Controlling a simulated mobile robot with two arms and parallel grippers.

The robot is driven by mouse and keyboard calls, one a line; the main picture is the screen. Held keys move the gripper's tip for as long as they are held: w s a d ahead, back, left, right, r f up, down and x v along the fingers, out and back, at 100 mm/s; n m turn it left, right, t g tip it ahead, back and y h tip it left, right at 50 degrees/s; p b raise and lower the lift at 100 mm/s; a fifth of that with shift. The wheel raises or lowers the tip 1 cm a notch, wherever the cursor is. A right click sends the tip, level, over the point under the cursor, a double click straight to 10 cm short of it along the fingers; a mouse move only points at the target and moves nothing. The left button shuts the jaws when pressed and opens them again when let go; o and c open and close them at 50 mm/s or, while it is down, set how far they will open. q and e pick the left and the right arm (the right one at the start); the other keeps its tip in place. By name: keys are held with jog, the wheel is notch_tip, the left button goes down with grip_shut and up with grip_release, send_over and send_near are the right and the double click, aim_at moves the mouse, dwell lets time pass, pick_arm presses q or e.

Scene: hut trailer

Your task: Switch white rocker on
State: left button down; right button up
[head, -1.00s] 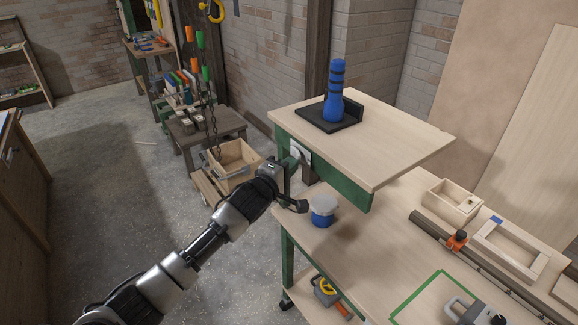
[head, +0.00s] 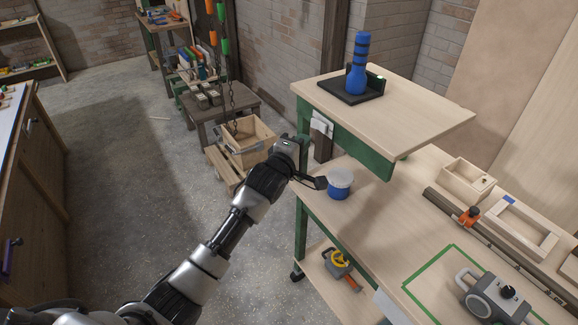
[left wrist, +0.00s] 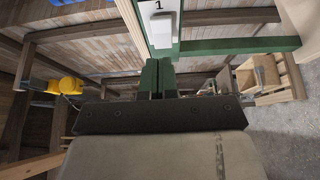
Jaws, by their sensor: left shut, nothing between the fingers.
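The white rocker (left wrist: 160,31) sits on a white plate marked "1" on a green upright, at the top of the left wrist view. In the head view the white switch plate (head: 320,123) shows under the raised shelf, partly hidden. My left gripper (head: 303,146) is just left of and below it. In the left wrist view my left gripper (left wrist: 157,72) is shut and empty, its fingertips just below the rocker; I cannot tell whether they touch. The rocker's tilt is unclear. My right gripper is not in view.
A blue torch-like object (head: 357,70) stands on a black stand (head: 350,92) with a small bright green spot. A white-lidded blue tub (head: 340,184) stands close right of my gripper. A wooden crate (head: 247,139) is behind it. Floor at left is clear.

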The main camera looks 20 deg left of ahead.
pick_arm(q)
jog(key=s+d+b, duration=0.1)
jog(key=s+b, duration=0.1)
jog(key=s, duration=0.5)
jog(key=shift+s+d+f, duration=0.3)
jog(key=shift+s+d, duration=0.05)
jog(key=shift+s, duration=0.05)
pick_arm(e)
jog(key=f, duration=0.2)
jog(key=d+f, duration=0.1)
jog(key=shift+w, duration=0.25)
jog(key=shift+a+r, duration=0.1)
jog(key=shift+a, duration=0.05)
